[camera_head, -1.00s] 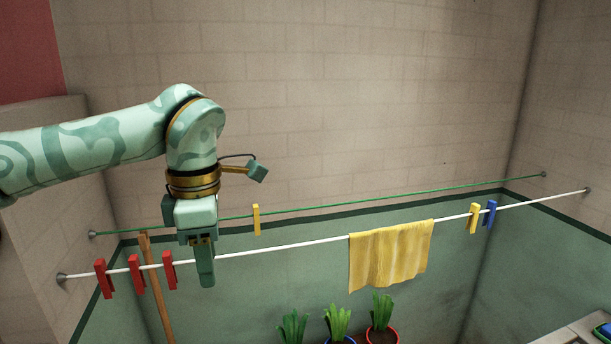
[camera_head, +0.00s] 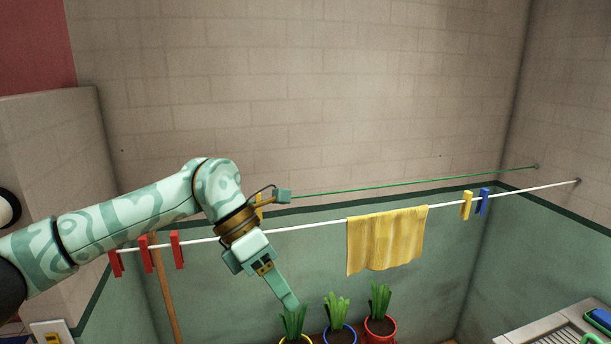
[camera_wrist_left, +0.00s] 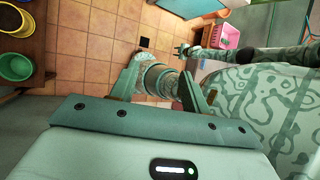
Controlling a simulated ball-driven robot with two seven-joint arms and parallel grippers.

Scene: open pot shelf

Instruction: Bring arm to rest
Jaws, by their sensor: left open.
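My left gripper (camera_head: 286,294) points down and to the right in the head view, in front of the white line and just above the left potted plant (camera_head: 292,322). It overlaps that plant's leaves in the picture; I cannot tell whether it touches them. In the left wrist view its two fingers (camera_wrist_left: 160,88) are apart, with nothing held. A patterned part of my own body shows beyond them. What looks like my right gripper (camera_wrist_left: 184,50) shows small and dark at the end of my other arm; its jaws are too small to read.
A white line (camera_head: 320,223) carries several red pegs (camera_head: 144,253), a yellow cloth (camera_head: 386,240), and yellow and blue pegs (camera_head: 484,201). A green line (camera_head: 420,181) runs behind. More pots (camera_head: 380,327) stand below. Pots (camera_wrist_left: 15,66) on a shelf and a pink crate (camera_wrist_left: 226,36) show in the wrist view.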

